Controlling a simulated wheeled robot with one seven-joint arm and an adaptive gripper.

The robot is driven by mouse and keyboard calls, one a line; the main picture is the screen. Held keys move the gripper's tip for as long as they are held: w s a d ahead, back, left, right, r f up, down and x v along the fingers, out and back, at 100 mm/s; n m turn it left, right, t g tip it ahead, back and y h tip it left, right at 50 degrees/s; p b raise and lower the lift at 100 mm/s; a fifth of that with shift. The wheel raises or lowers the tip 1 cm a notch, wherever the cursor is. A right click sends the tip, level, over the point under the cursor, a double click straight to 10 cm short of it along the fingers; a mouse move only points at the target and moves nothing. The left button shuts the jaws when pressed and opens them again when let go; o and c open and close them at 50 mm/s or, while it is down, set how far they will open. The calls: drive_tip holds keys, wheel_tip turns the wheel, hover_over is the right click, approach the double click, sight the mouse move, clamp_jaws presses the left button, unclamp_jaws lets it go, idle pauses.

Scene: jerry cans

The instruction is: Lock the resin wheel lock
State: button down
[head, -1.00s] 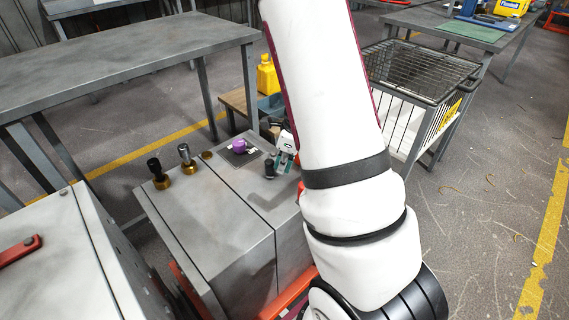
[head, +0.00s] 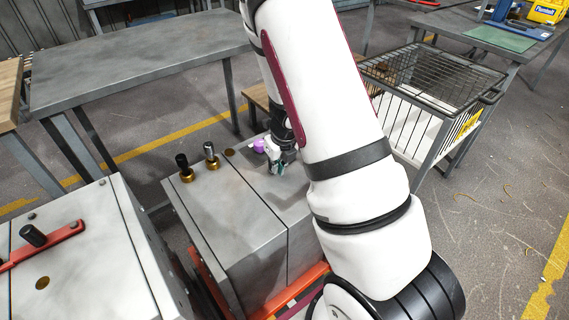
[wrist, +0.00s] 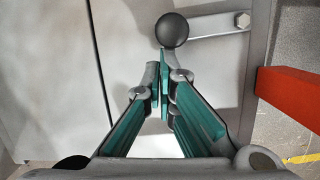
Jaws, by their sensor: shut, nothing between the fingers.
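In the wrist view a black ball knob (wrist: 172,30) sits at the end of a flat grey lever (wrist: 218,24), bolted at its right end to a grey metal surface. I cannot tell for sure whether this is the resin wheel lock. My gripper (wrist: 162,78) has teal fingers pressed together, with nothing between them. Its tips are just below the knob in the picture; whether they touch it is unclear. In the head view my gripper (head: 276,170) points down over the grey cabinet top (head: 235,195), beside a purple knob (head: 259,146). My gripper hides the black knob there.
A black-handled post (head: 184,166) and a metal post (head: 211,155) stand on brass bases to the left. A red bar (wrist: 291,92) is right of the lever. A second cabinet (head: 100,250) with a red lever (head: 55,243) is at left. A wire cart (head: 425,75) stands at right.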

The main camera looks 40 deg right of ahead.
drive_tip(key=shift+w+a+p, duration=0.2)
drive_tip(key=shift+w+p, duration=0.1)
drive_tip(key=shift+w, duration=0.15)
idle(0.4)
